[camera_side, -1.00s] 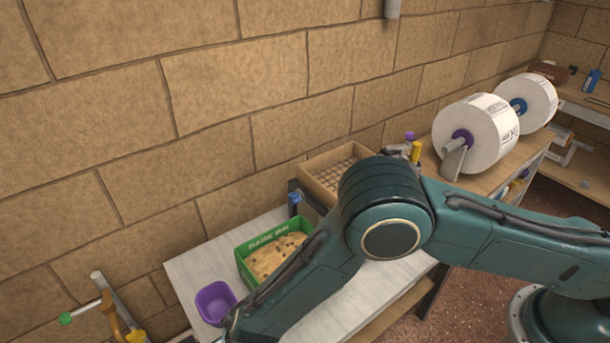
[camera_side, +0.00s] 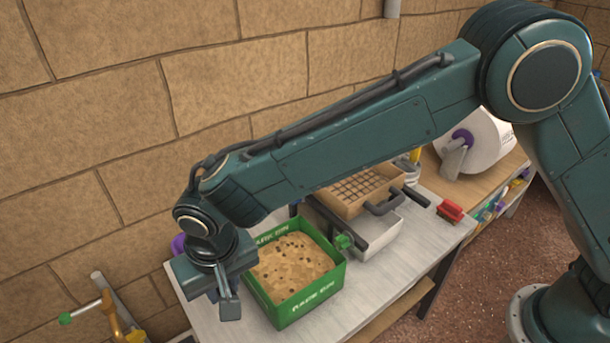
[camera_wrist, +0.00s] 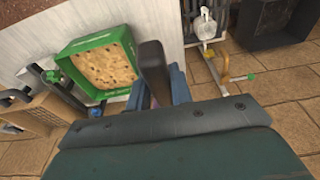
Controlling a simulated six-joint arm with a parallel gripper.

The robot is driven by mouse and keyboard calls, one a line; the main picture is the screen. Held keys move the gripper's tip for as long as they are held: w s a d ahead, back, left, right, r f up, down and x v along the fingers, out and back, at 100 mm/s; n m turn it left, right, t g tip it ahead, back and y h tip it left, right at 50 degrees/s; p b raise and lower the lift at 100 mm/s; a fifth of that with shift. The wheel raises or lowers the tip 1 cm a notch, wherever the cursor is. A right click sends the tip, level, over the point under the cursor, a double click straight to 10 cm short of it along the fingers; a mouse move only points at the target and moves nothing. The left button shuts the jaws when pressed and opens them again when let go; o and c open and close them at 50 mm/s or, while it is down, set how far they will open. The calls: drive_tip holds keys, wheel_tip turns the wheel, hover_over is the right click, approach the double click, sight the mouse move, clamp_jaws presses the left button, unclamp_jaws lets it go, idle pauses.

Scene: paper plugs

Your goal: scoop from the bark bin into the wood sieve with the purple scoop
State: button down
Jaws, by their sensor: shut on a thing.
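The green bark bin (camera_side: 305,301) stands on the light bench, filled with tan bark bits with dark specks. It also shows in the wrist view (camera_wrist: 118,88). My gripper (camera_side: 228,303) is left of the bin, over the bench's left end. It is shut on the purple scoop (camera_side: 178,245), which is mostly hidden behind my wrist in the side view. In the wrist view a dark purplish part of the scoop (camera_wrist: 152,68) shows between the fingers. The wood sieve (camera_side: 347,201), with its grid, is behind and right of the bin, partly covered by my arm.
A pale tray (camera_side: 383,238) is below the sieve. A green knob (camera_side: 344,241) on a dark bar is close to the bin's back right corner. A red brush (camera_side: 450,211) lies to the right. The block wall is close behind.

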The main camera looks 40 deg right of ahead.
drive_tip(key=shift+g, duration=0.3)
wheel_tip(320, 180, up, 6)
drive_tip(key=shift+r, duration=0.15)
drive_tip(key=w+d+g, duration=0.2)
drive_tip(key=d+g, duration=0.1)
drive_tip(key=d, duration=0.7)
drive_tip(key=w+d+g, duration=0.3)
drive_tip(key=d, duration=0.7)
drive_tip(key=shift+s+f, duration=0.15)
drive_tip(key=shift+f, duration=2.5)
drive_tip(key=shift+f, duration=0.2)
